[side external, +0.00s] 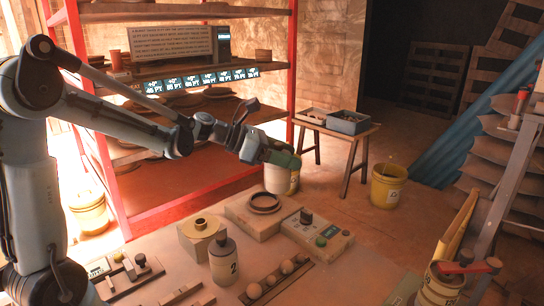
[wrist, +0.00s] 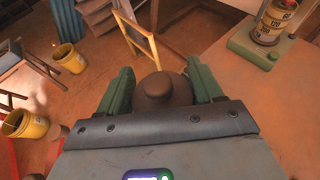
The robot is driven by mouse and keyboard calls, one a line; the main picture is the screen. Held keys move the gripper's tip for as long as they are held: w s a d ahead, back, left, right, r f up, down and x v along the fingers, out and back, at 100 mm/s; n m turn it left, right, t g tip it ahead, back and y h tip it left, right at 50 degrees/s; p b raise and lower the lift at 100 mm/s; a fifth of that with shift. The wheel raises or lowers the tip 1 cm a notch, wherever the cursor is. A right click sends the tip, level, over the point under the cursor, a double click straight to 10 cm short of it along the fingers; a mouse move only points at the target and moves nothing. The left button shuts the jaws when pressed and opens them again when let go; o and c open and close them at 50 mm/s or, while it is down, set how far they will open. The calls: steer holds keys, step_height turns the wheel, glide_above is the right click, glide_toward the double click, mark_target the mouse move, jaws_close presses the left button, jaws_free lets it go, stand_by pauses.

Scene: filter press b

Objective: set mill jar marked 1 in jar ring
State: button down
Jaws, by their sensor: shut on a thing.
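My gripper (side external: 282,156) is shut on a pale mill jar (side external: 278,180), held roughly upright in the air. No number shows on it. In the wrist view its dark, round, knobbed top (wrist: 160,92) sits between the green fingers of my gripper (wrist: 161,84). The jar ring (side external: 264,201) is a dark round ring on a wooden block (side external: 252,222). In the side view the held jar appears just above and right of the ring, apart from it; the depth between them is unclear. Another jar marked 2 (side external: 223,262) stands on the table in front.
A tan flanged piece (side external: 200,227) sits on a block left of the ring. A control box (side external: 318,238) with a green button stands right of it. A rack with several balls (side external: 273,280) lies in front. A red-framed shelf (side external: 190,205) stands behind.

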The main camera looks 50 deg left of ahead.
steer(key=shift+w+a+f, duration=0.45)
steer(key=shift+a+f, duration=0.95)
steer(key=shift+f, duration=0.15)
steer(key=shift+w+a+f, duration=0.45)
steer(key=shift+a+f, duration=0.9)
steer(key=shift+f, duration=0.2)
steer(key=shift+w+a+f, duration=0.45)
steer(key=shift+a+f, duration=0.95)
steer(key=shift+f, duration=0.15)
steer(key=shift+c, duration=0.8)
jaws_free()
steer(key=shift+f, duration=0.15)
